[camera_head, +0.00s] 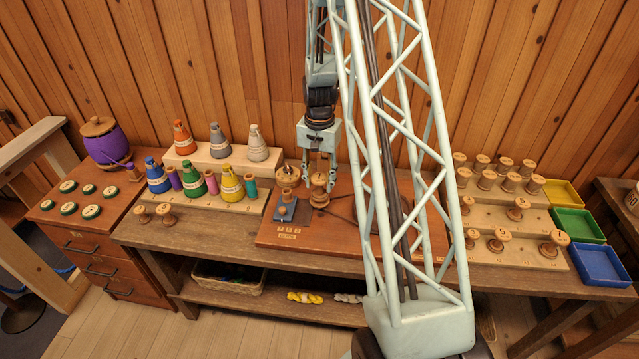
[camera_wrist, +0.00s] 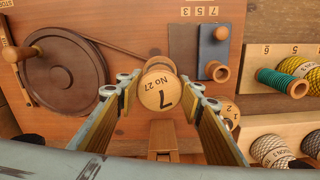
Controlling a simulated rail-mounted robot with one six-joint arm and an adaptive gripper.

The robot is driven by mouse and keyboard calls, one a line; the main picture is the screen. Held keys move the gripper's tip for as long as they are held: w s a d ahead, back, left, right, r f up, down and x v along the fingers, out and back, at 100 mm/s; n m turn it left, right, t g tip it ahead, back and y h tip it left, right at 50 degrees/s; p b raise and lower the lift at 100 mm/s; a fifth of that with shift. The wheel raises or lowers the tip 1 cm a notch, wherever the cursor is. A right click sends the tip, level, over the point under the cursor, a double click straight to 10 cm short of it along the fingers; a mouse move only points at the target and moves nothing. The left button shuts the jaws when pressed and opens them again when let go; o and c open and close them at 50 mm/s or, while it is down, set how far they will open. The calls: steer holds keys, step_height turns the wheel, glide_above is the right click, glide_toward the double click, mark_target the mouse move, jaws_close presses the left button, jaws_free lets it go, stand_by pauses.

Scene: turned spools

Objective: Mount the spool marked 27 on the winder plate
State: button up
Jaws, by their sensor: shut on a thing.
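A round wooden piece (camera_head: 319,200) shows just below the spool. I cannot tell whether the spool is seated or held just above it. A large dark wheel (camera_wrist: 55,72) with a belt lies beside it.
A blue slider with a wooden knob (camera_head: 286,211) stands on the board's left. Another wooden-topped piece (camera_head: 285,172) is close to my gripper's left. Coloured yarn cones (camera_head: 191,186) stand further left. Several spools (camera_head: 500,238) and coloured trays (camera_head: 598,265) are at the right.

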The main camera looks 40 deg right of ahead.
steer(key=shift+f+b, duration=0.9)
steer(key=shift+b, duration=0.1)
stand_by(2.7)
steer(key=o, duration=0.6)
steer(key=shift+c, duration=0.2)
steer(key=shift+r, duration=0.15)
steer(key=shift+r+p, duration=2.35)
steer(key=shift+r, duration=3)
